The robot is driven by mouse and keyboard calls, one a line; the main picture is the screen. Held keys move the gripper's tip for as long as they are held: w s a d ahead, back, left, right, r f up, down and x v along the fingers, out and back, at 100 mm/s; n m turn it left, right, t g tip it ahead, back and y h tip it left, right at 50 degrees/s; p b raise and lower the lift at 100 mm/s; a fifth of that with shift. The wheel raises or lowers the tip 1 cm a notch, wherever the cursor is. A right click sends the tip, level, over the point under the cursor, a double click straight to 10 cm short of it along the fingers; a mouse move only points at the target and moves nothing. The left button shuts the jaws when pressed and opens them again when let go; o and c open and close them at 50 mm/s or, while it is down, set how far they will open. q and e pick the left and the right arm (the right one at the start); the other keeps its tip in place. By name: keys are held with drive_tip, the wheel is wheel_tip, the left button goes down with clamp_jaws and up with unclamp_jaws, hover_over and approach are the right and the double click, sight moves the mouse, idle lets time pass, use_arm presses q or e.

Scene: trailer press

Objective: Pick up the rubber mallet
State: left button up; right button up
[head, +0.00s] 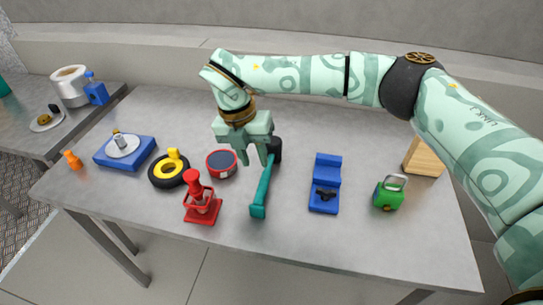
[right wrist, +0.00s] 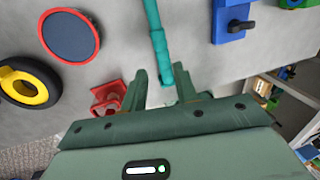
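The rubber mallet lies on the grey table with its teal handle (head: 262,190) toward the near edge and its black head (head: 276,149) pointing away. My right gripper (head: 259,160) is open and empty, pointing down by the mallet. In the right wrist view, the handle (right wrist: 157,38) runs up out of the picture, and its end shows between the two open fingers (right wrist: 161,82). No contact is clear. The mallet head is outside the wrist view and partly hidden by my gripper in the head view. My left gripper is not in view.
A red press-like item (head: 201,200) and a red round container (head: 221,164) stand left of the mallet. A blue block-shaped holder (head: 325,185) and a green padlock-like item (head: 388,194) are to its right. A black tire (head: 168,172) lies farther left.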

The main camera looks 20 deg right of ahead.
sight(263, 180)
drive_tip(key=f, duration=0.3)
drive_tip(key=shift+s+d+f+b, duration=0.1)
drive_tip(key=shift+d+f+b, duration=0.2)
drive_tip(key=shift+d+f, duration=0.1)
drive_tip(key=shift+s+f, duration=0.1)
drive_tip(key=shift+f, duration=0.3)
drive_tip(key=f, duration=0.1)
drive_tip(key=f+b, duration=0.1)
drive_tip(key=f, duration=0.1)
drive_tip(key=d+f+b, duration=0.1)
drive_tip(key=f, duration=0.1)
drive_tip(key=shift+s, duration=0.3)
drive_tip(key=shift+r, duration=0.1)
clamp_jaws()
